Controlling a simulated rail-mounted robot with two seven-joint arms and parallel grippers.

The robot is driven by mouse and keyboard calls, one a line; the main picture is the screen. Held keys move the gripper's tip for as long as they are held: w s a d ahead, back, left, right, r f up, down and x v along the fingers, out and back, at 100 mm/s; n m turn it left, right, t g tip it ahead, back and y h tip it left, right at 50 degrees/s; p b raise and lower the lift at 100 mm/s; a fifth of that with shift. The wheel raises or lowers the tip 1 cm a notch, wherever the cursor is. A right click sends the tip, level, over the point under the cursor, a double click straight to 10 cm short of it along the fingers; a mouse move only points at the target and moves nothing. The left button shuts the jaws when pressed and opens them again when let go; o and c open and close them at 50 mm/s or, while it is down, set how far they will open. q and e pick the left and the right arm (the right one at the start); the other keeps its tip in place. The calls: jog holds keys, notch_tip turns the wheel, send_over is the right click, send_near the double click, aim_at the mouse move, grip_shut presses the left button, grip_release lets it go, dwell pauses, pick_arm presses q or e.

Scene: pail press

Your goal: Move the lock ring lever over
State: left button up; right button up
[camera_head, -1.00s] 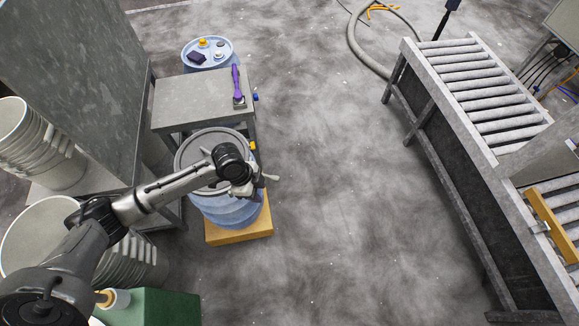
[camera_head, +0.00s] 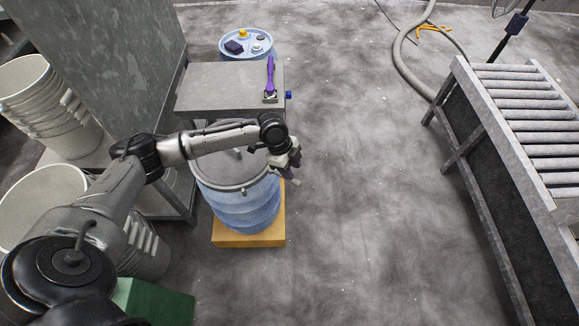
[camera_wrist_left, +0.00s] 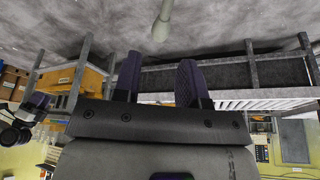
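A blue drum (camera_head: 245,210) with a grey lid stands upright. The grey lock ring (camera_head: 232,190) runs around its rim. My arm hides part of the lid.
The drum stands on a yellow block (camera_head: 248,239). Behind it is a grey table (camera_head: 215,88) with a purple-handled tool (camera_head: 270,78). White pails (camera_head: 45,110) are stacked at left. A roller conveyor (camera_head: 515,100) stands at right. The floor between is clear.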

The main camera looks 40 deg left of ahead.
aim_at(297, 181)
pick_arm(q)
jog(key=b+x, duration=0.2)
jog(key=shift+f, duration=0.35)
jog(key=shift+d+f, duration=0.2)
jog(key=shift+f, duration=0.05)
jog(key=shift+w+d+f, duration=0.1)
jog(key=shift+d+f, duration=0.05)
jog(key=shift+f, duration=0.1)
jog(key=shift+x, duration=0.85)
jog(key=c, duration=0.5)
jog(key=w+n, duration=0.1)
jog(key=w+a+n, duration=0.1)
jog(key=shift+n+t, duration=0.4)
jog(key=shift+c, duration=0.2)
jog(key=w+a+n+y, duration=0.1)
jog(key=a+n+y, duration=0.2)
jog(key=a+n, duration=0.3)
jog(key=w+a+n+t+y, duration=0.1)
jog(key=a+n, duration=0.5)
jog(key=n, duration=0.6)
jog(key=shift+w+a+y, duration=0.3)
jog(key=shift+w+y, duration=0.5)
jog(key=shift+y, duration=0.1)
pick_arm(e)
notch_tip(297, 181, down, 2)
jog(key=shift+w+d+f, duration=0.1)
jog(key=shift+f, duration=0.15)
